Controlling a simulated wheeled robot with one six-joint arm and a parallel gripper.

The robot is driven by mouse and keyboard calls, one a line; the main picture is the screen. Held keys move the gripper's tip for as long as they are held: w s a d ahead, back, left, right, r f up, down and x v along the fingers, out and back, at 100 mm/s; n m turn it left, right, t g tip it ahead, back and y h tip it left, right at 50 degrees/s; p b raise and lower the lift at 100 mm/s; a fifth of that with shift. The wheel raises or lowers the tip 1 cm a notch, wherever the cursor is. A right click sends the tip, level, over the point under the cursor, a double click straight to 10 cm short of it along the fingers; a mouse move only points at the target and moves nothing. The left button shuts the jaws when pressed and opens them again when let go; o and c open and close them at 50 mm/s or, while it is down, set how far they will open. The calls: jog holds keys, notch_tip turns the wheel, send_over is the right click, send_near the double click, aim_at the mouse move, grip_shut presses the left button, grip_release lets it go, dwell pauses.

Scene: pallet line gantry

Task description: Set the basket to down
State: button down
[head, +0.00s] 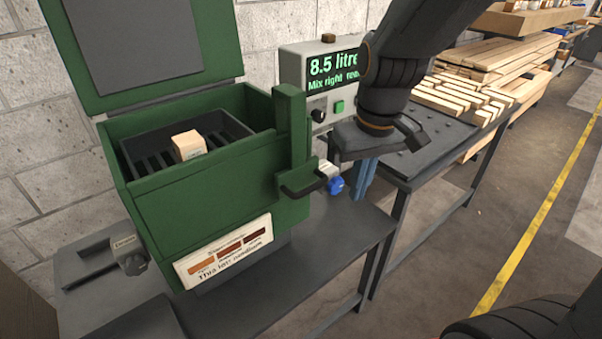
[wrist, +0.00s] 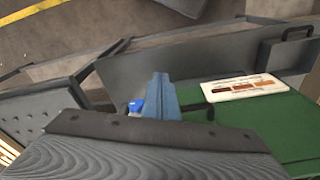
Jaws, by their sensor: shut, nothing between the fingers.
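The basket (head: 150,152) is a dark slatted tray inside an open green tank (head: 240,180), in the head view. Its rim sits a little below the tank's top edge, and a pale wooden block (head: 188,146) rests in it. A black handle (head: 303,188) sticks out at the tank's right side, below a green upright post (head: 290,125). My gripper (head: 364,180) is shut and empty, to the right of the handle and apart from it. In the wrist view its blue fingers (wrist: 161,92) are together, with part of the handle (wrist: 205,106) just right of them.
The green lid (head: 145,45) stands open. A control box (head: 325,85) reading 8.5 litre stands behind the post. A blue knob (head: 336,185) lies between handle and gripper. A dark table (head: 415,150) with stacked timber (head: 480,80) stands right.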

jog(key=w+a+r+n+p, duration=0.15)
jog(key=a+r+n, duration=0.4)
jog(key=r, duration=0.75)
jog(key=m+p, duration=0.2)
send_near(310, 188)
jog(key=shift+n+y, duration=0.25)
jog(key=shift+y, duration=0.15)
jog(key=f, duration=0.6)
jog(key=shift+w+f, duration=0.2)
jog(key=shift+w, duration=0.15)
